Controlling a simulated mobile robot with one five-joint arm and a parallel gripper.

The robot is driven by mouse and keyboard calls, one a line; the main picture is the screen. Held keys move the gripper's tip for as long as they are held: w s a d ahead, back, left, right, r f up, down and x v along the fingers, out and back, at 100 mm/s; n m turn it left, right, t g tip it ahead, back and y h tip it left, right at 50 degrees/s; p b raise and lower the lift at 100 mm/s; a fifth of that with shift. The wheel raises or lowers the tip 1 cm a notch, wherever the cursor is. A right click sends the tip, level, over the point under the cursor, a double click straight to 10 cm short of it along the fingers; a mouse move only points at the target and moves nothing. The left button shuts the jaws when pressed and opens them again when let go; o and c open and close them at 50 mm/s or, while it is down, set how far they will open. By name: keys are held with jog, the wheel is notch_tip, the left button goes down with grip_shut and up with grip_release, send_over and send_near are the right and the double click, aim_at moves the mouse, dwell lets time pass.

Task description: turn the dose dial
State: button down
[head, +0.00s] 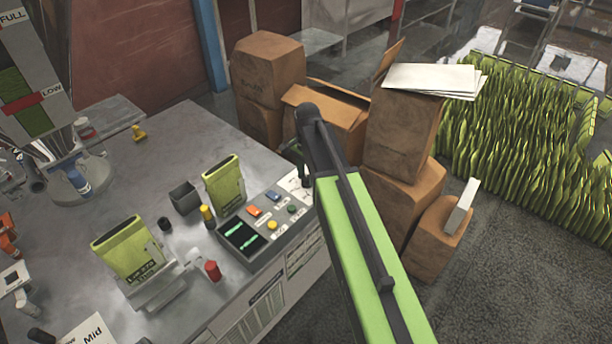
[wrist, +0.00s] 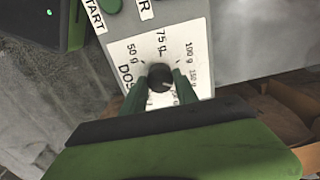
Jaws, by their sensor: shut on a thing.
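The dose dial (wrist: 160,76) is a small round black knob on a white label plate (wrist: 128,48) marked 50 g, 75 g, 100 g and further values around it. My gripper (wrist: 162,88) has its two green fingers on either side of the dial, shut on it. I cannot tell for certain which value the dial points to. In the head view my gripper (head: 299,158) is at the right end of the control panel (head: 262,222), over the white label; the arm and fingers largely hide the dial there.
The panel also carries a dark display (head: 240,236), an orange button (head: 254,210), a yellow button (head: 272,225) and a green button (head: 292,208). Green pouches (head: 224,184) stand on the grey bench (head: 160,165). Cardboard boxes (head: 400,135) stand close behind and right of my arm.

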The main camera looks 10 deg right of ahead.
aim_at(307, 178)
jog(key=m, duration=0.4)
jog(key=shift+s+m, duration=0.15)
jog(key=shift+m, duration=2.15)
jog(key=shift+d, duration=0.1)
jog(key=c, duration=0.9)
grip_release()
jog(key=shift+c, duration=0.2)
notch_tip(307, 178, up, 17)
jog(key=p, duration=1.7)
jog(key=shift+r, duration=0.2)
